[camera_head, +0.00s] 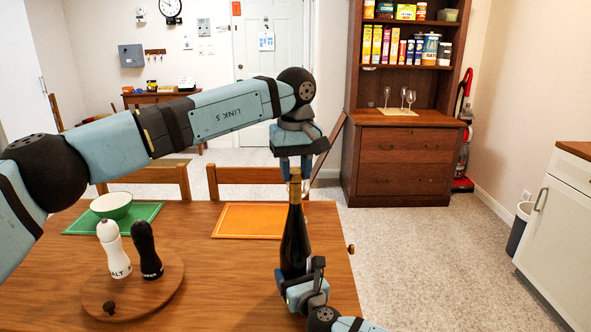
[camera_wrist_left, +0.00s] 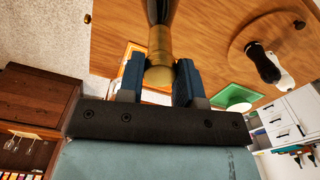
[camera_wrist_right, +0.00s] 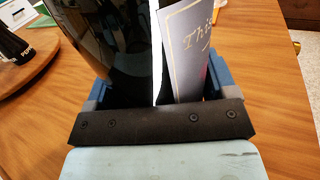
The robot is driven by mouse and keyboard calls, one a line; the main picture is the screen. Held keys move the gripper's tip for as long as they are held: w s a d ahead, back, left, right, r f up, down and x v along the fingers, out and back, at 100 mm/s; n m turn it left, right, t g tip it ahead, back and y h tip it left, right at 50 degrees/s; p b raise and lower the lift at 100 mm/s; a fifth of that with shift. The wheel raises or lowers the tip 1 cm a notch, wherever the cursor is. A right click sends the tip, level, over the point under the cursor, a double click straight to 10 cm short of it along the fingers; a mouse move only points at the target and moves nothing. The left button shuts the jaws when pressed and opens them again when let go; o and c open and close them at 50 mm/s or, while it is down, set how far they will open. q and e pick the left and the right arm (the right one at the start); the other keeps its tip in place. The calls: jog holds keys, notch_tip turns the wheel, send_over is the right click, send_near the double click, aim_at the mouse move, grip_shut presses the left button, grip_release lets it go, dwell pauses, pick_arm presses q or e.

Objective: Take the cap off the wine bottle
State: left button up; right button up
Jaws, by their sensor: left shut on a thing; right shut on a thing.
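The wine bottle (camera_head: 295,240) is dark and stands upright at the right side of the wooden table. Its gold-brown cap (camera_head: 295,188) is at the top of the neck, with no gap visible between them. My left gripper (camera_head: 295,176) comes down from above and is shut on the cap, which also shows between the blue fingers in the left wrist view (camera_wrist_left: 159,72). My right gripper (camera_head: 297,278) is shut around the lower body of the bottle. In the right wrist view the dark glass (camera_wrist_right: 105,45) and a pale label (camera_wrist_right: 187,48) fill the jaws; the bottle's base is hidden.
A round wooden board (camera_head: 100,292) holds a white salt mill (camera_head: 115,250) and a black pepper mill (camera_head: 146,250). An orange placemat (camera_head: 240,220) lies behind the bottle. A white-green bowl (camera_head: 111,205) sits on a green placemat (camera_head: 140,212). Chairs stand beyond the table; a hutch (camera_head: 405,165) is farther back.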

pick_arm(q)
jog(key=n, duration=1.3)
jog(key=shift+n, duration=0.3)
jog(key=n, duration=0.6)
jog(key=shift+n, duration=0.3)
jog(key=n, duration=0.6)
jog(key=shift+n, duration=0.3)
jog(key=n, duration=0.6)
jog(key=shift+r+n, duration=0.1)
jog(key=shift+n, duration=0.2)
jog(key=n, duration=0.8)
jog(key=shift+n, duration=0.4)
jog(key=n, duration=0.4)
jog(key=shift+n, duration=0.3)
